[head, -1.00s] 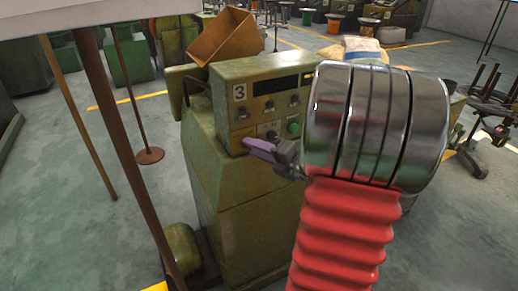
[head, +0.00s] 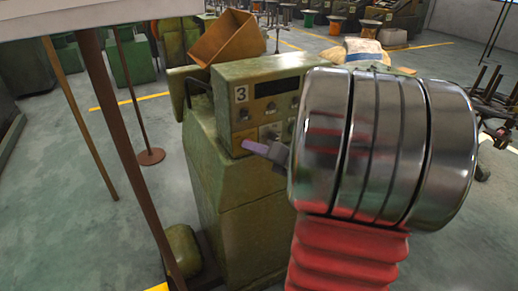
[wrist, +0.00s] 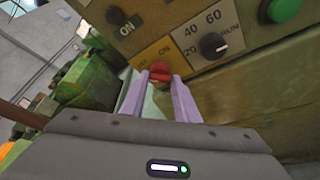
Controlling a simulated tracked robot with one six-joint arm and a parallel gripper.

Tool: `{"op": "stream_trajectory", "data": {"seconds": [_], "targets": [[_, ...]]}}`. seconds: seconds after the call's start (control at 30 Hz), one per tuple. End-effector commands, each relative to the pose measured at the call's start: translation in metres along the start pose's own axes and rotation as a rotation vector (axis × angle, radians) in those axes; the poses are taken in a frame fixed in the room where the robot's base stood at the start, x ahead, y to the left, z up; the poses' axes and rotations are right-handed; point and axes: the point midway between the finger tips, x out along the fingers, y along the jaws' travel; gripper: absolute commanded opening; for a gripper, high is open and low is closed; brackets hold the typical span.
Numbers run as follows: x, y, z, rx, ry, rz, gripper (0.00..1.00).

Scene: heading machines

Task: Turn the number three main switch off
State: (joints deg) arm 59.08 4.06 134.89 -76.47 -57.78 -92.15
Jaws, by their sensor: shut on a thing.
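The green machine (head: 240,200) with the number 3 plate (head: 241,94) stands in the middle of the head view. In the head view my gripper (head: 257,148) reaches the panel's lower left, and the knob is hidden there. The knob's exact angle is hard to tell.
A rust-brown post (head: 120,130) stands left of the machine. Open floor (head: 60,180) lies further left.

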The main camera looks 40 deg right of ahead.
Motion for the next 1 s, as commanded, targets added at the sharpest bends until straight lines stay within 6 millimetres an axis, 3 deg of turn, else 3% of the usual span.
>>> {"op": "stream_trajectory", "data": {"seconds": [0.1, 0.13, 0.37, 0.73, 1.0], "targets": [[0.000, -0.003, -0.006, 0.005, 0.012, -0.006, 0.06], [0.000, -0.003, -0.006, 0.005, 0.012, -0.006, 0.30], [0.000, -0.002, -0.004, 0.004, 0.007, -0.004, 0.46], [-0.003, -0.002, -0.001, 0.003, 0.002, -0.003, 0.47], [-0.028, -0.002, -0.001, 0.002, 0.000, -0.004, 0.47]]}}
